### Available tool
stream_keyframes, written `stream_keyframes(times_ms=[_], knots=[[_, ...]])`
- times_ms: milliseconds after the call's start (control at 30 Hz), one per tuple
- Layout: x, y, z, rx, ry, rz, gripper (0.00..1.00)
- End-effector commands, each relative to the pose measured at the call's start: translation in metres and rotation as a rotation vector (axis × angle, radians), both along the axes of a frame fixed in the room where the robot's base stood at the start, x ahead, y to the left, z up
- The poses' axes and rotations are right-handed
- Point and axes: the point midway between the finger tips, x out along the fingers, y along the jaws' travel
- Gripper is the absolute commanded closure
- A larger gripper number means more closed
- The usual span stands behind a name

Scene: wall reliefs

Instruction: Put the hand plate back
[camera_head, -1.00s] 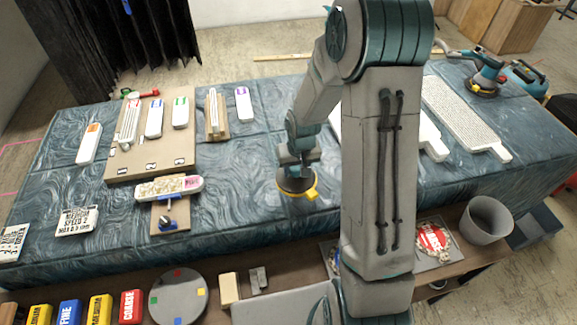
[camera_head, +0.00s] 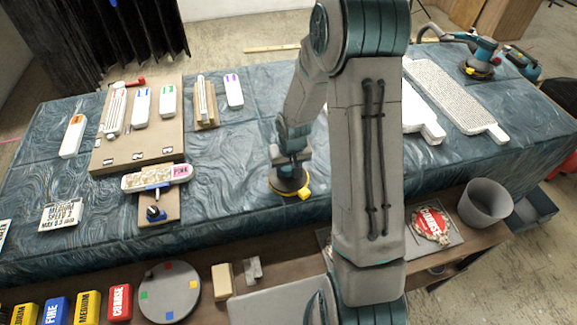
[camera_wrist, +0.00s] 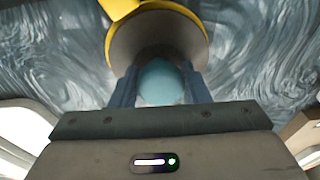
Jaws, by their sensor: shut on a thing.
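The hand plate is a round grey disc with a yellow rim and pointed yellow tip (camera_head: 292,188). My gripper (camera_head: 290,160) is shut on its teal knob, with the disc below the jaws. In the wrist view the jaws (camera_wrist: 158,85) close on the knob from both sides, and the disc (camera_wrist: 155,38) lies beyond them with its yellow edge at the top.
A round grey disc with coloured squares (camera_head: 158,293) lies on the lower front shelf beside labelled blocks (camera_head: 119,303). A brown board with sanding blocks (camera_head: 103,155) lies at left. White panels (camera_head: 450,95) lie at right. A grey bin (camera_head: 486,206) stands front right.

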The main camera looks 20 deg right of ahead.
Motion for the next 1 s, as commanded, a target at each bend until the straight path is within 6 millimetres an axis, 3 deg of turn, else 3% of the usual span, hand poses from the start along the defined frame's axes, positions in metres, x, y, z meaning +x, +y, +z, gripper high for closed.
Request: stream_keyframes(times_ms=[967,1000], knots=[[-0.001,0.000,-0.015,0.000,0.004,0.000,0.86],[-0.001,0.000,-0.016,0.000,0.005,0.000,0.90]])
